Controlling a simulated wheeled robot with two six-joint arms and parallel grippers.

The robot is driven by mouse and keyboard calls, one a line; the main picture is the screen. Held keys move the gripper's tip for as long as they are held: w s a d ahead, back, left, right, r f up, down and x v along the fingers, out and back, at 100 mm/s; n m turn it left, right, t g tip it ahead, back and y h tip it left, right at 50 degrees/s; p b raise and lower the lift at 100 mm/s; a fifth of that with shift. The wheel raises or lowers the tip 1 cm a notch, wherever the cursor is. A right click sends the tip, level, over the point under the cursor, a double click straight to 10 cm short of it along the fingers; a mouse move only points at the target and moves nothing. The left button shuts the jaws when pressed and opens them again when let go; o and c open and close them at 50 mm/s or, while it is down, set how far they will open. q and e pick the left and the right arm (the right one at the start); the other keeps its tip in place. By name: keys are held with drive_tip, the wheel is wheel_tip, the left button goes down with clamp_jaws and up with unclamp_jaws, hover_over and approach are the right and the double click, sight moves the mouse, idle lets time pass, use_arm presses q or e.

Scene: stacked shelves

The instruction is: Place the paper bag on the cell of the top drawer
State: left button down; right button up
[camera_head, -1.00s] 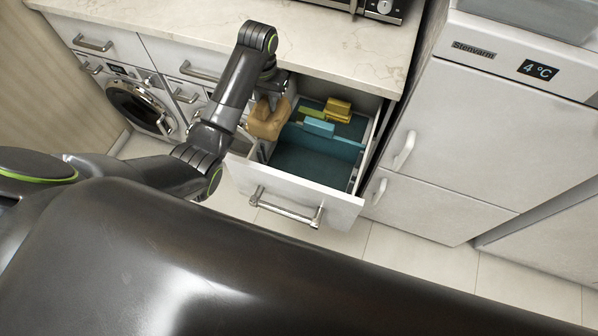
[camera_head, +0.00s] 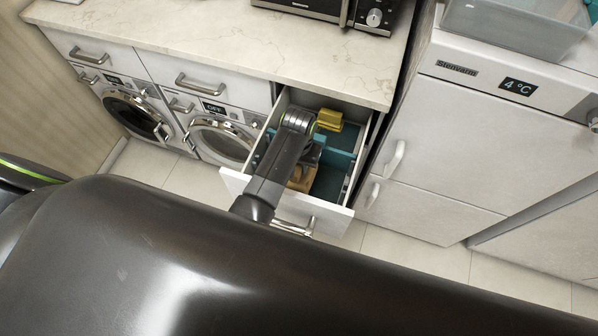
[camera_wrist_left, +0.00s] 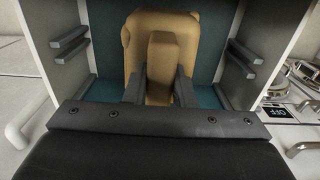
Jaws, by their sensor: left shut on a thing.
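The brown paper bag (camera_head: 301,179) shows partly behind my left arm, at the open top drawer's front part. In the left wrist view the paper bag (camera_wrist_left: 190,35) fills the middle, over the teal drawer floor. My left gripper (camera_wrist_left: 160,88) is shut on a raised part of the bag, one dark finger on each side. In the head view my arm and wrist hide most of the gripper. The open top drawer (camera_head: 335,219) has a white front and a teal inside with a divider. Whether the bag touches the drawer floor cannot be told. My right gripper is not in view.
A yellow item (camera_head: 329,119) stands in the back of the drawer. The marble counter (camera_head: 200,40) lies behind, with a microwave (camera_head: 330,12) on it. A white fridge (camera_head: 450,150) stands right of the drawer. Washing machines (camera_head: 218,142) are to the left.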

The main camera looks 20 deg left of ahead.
use_arm(q)
drive_tip(key=shift+f, duration=2.4)
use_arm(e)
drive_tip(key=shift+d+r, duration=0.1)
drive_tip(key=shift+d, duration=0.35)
use_arm(q)
drive_tip(key=c, duration=1.2)
unclamp_jaws()
drive_tip(key=shift+f, duration=0.15)
wheel_tip(320, 180, up, 7)
drive_tip(key=p, duration=0.6)
drive_tip(key=shift+r, duration=0.2)
wheel_tip(320, 180, up, 4)
drive_tip(key=shift+b, duration=0.5)
drive_tip(key=shift+r, duration=0.45)
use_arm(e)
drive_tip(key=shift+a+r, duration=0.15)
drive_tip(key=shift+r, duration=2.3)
